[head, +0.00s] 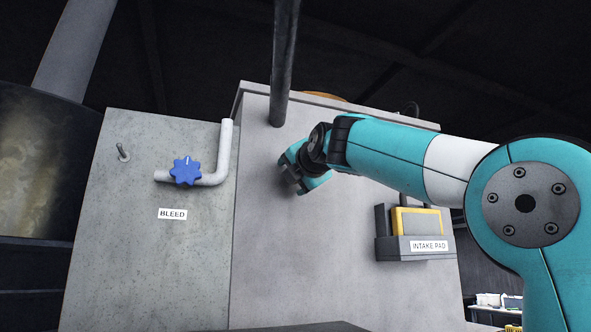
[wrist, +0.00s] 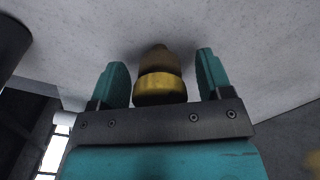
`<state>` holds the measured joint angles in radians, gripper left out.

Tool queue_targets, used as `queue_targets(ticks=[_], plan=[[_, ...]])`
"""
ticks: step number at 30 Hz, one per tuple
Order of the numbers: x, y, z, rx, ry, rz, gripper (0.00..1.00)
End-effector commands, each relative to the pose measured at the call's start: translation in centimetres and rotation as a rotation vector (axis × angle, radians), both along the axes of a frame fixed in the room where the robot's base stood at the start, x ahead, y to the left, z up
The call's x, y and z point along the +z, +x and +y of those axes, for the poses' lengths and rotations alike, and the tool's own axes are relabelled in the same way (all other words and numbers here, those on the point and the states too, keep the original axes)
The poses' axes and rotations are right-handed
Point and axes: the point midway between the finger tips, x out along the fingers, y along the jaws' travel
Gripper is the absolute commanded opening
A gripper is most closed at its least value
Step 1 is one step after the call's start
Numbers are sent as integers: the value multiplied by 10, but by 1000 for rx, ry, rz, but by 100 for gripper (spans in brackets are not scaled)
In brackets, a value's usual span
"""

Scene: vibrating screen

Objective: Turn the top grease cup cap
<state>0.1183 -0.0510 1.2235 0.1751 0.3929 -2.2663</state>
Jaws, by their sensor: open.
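A brass grease cup stands out from the grey panel in the wrist view, with a bright gold cap (wrist: 158,87) at its near end and a darker brass body behind it. My gripper (wrist: 161,62) is open, with one teal finger on each side of the cup. Gaps show between the cap and both fingers. In the head view my gripper (head: 291,178) is close to the grey panel, and the cup is hidden or too small to tell there. Only one cup shows, so I cannot tell its rank among others.
A dark vertical pole (head: 284,65) stands just above my gripper. A blue knob (head: 185,171) on a white pipe, above a BLEED label (head: 172,214), is on the left.

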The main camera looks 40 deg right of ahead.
Motion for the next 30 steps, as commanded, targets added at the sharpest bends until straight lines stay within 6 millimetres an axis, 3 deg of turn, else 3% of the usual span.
queue_targets(ticks=[7,13,23,30], plan=[[0,0,0,0,0,0,70],[0,0,0,0,0,0,24],[-1,0,0,-1,27,-7,23],[-2,0,0,-1,147,-41,23]])
